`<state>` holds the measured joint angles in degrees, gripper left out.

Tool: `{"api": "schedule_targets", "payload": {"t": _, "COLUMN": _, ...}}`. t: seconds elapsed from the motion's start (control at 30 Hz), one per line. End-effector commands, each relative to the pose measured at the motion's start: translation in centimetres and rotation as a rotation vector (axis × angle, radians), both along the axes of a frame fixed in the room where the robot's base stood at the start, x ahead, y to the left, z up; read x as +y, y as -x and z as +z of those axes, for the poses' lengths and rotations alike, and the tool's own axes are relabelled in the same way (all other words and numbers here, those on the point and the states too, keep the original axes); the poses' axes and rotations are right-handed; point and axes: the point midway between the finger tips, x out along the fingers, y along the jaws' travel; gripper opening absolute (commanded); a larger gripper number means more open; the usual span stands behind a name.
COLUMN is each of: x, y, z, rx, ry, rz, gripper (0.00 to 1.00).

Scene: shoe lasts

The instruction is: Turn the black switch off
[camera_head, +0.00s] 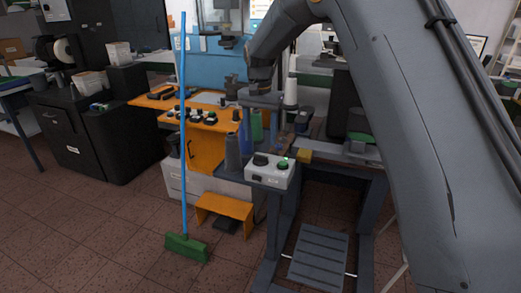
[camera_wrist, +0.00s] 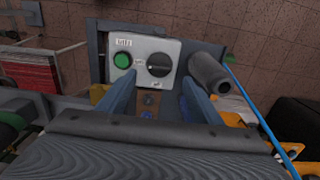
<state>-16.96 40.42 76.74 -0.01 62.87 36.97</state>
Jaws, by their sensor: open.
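The black switch (camera_head: 261,160) is a round knob on a light grey control box (camera_head: 267,176). It also shows in the wrist view (camera_wrist: 159,65), to the right of a green button (camera_wrist: 122,60). In the wrist view my gripper (camera_wrist: 159,80) is open and empty. Its two fingers point towards the box, their tips one to each side of the switch in the picture, with a gap to it that I cannot judge. In the head view my arm reaches over the bench above and behind the box; the fingers are hard to make out there.
A blue-handled green broom (camera_head: 187,247) stands in front of the orange bench (camera_head: 205,150). A small orange step (camera_head: 225,207) is on the floor.

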Motion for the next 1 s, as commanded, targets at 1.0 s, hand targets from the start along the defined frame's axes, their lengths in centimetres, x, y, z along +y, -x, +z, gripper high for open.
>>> {"api": "schedule_targets", "payload": {"t": 1.0, "x": -0.1, "y": 0.1, "z": -6.8, "rx": 0.0, "ry": 0.0, "rz": 0.001, "gripper": 0.27}}
